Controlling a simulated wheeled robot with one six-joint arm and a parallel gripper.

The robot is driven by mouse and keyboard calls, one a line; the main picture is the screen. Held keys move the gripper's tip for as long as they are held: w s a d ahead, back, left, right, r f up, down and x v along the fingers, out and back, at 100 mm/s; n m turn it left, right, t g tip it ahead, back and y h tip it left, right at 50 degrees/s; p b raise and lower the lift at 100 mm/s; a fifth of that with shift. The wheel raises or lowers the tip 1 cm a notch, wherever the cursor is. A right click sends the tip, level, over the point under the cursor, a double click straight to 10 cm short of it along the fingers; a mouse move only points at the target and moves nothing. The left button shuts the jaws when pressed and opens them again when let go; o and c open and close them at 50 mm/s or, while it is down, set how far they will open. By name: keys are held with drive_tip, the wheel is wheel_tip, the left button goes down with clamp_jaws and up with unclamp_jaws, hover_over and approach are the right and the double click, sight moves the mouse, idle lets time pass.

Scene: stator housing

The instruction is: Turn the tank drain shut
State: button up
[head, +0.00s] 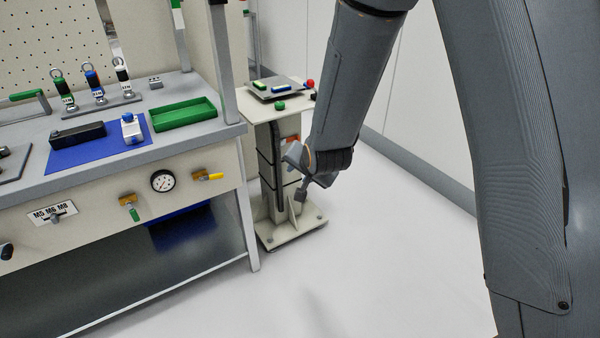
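Two brass valves sit on the bench's front panel. One valve (127,200) has a green handle pointing down. No readable label tells which one is the tank drain. My gripper (301,193) hangs to the right of both valves, clear of the bench, in front of the pedestal. It touches neither valve. Its fingers are small and seen at an angle, so I cannot tell how far apart they are.
A round gauge (163,181) sits between the valves. The pedestal (290,228) stands right of the bench (188,85), with a small panel of buttons on top. A bench leg (241,225) rises at the right corner. The floor in front is clear.

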drive_tip(key=c, duration=0.6)
drive_tip(key=shift+a, duration=0.3)
clamp_jaws()
drive_tip(key=a+n+t+y+b, duration=0.25)
drive_tip(key=a+n+b, duration=0.2)
drive_tip(key=a, duration=0.55)
drive_tip(key=n+t+y+b, duration=0.2)
drive_tip(key=n+y, duration=0.1)
drive_tip(key=n, duration=0.3)
hover_over(219, 174)
drive_tip(key=s+d, duration=0.2)
drive_tip(key=s, duration=0.1)
drive_tip(key=shift+g, duration=0.25)
drive_tip(key=shift+w+a+f, duration=0.1)
drive_tip(key=shift+a+f, duration=0.05)
drive_tip(key=shift+f, duration=0.7)
drive_tip(key=shift+w+a+f, duration=0.15)
drive_tip(key=shift+a+f, duration=0.05)
drive_tip(key=shift+f, duration=0.6)
drive_tip(key=shift+w+a+f, duration=0.1)
drive_tip(key=shift+a+f, duration=0.05)
drive_tip(key=shift+f, duration=0.7)
drive_tip(key=shift+f, duration=0.1)
